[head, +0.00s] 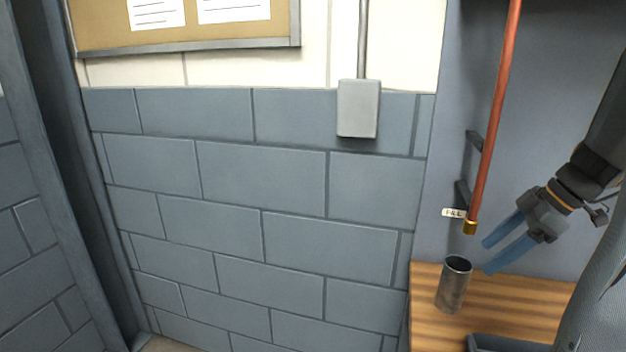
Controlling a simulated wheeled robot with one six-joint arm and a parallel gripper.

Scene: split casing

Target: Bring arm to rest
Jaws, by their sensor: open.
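My gripper (487,257) is at the right of the head view, at the end of my dark arm coming in from the right edge. Its two blue fingers are spread apart, with nothing between them. It points left and down, in front of a grey panel (560,90) and above a wooden bench (515,305). A dark metal cylinder (452,288) with an open top stands upright on the bench, below and left of the fingers and apart from them.
A copper pipe (492,120) with a brass end hangs just left of my gripper, beside a small label (454,213). A dark tray (500,342) lies at the bench's front. A grey box (358,108) is on the block wall. The space left of the bench looks clear.

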